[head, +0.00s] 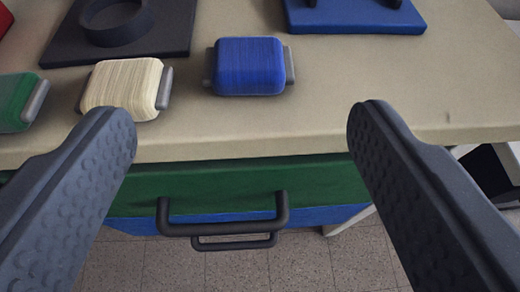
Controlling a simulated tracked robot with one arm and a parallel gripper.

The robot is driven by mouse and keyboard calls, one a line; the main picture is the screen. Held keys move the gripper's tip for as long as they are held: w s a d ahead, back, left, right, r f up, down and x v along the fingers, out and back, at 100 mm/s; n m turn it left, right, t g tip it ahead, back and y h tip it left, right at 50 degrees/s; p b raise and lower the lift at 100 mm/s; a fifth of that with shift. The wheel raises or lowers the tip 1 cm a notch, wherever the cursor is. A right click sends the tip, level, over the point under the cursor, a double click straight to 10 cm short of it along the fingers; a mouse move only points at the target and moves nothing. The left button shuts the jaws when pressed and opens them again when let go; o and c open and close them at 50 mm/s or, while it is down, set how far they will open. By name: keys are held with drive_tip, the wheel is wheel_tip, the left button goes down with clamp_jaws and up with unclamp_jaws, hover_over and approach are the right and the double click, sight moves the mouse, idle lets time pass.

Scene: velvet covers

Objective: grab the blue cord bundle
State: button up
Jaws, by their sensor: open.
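The blue cord bundle (248,66) lies on the beige tabletop, wound between two grey end bars. It is near the middle of the head view, a little back from the table's front edge. My gripper (240,120) is open and empty, with a dark textured finger at the left and another at the right. The blue bundle lies beyond the fingertips, between their lines and apart from both.
A cream cord bundle (124,88) and a green one (17,101) lie to the left on the tabletop (420,85). Behind are a black plate with a ring (116,22) and a blue plate (354,17). Below the edge is a green drawer front (330,182) with a dark handle (225,226).

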drive_tip(key=f, duration=0.2)
drive_tip(key=p, duration=0.2)
approach(248, 57)
drive_tip(key=x, duration=0.4)
drive_tip(key=shift+w+f, duration=0.3)
drive_tip(key=shift+b+x, duration=1.1)
drive_tip(key=shift+x, duration=1.8)
drive_tip(key=shift+r, duration=0.15)
drive_tip(key=c, duration=0.6)
